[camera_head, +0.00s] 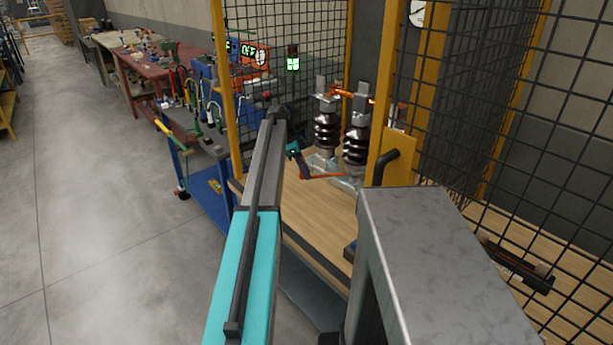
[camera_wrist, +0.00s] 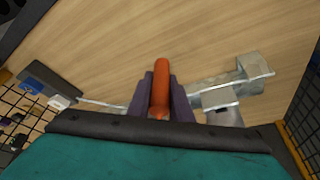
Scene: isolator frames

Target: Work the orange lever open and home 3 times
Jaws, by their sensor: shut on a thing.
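The orange lever (camera_head: 325,176) sticks out to the left from the grey metal base of the isolator (camera_head: 356,145), low above the wooden board. In the wrist view the orange lever (camera_wrist: 161,82) stands between two purple fingers. My gripper (camera_head: 305,174), teal with purple fingers, is shut on the lever's outer end; the fingers also show in the wrist view (camera_wrist: 162,98). The isolator has dark ribbed insulators on its base. An orange bar (camera_head: 352,92) lies across their tops; whether it makes contact at both ends is too small to tell.
A wire mesh cage with yellow posts (camera_head: 390,80) surrounds the isolator. A sign (camera_head: 249,52) reads OFF, and a green lamp (camera_head: 293,60) glows beside it. A blue tool cart (camera_head: 207,180) stands to the left. Open concrete floor (camera_head: 90,230) lies further left.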

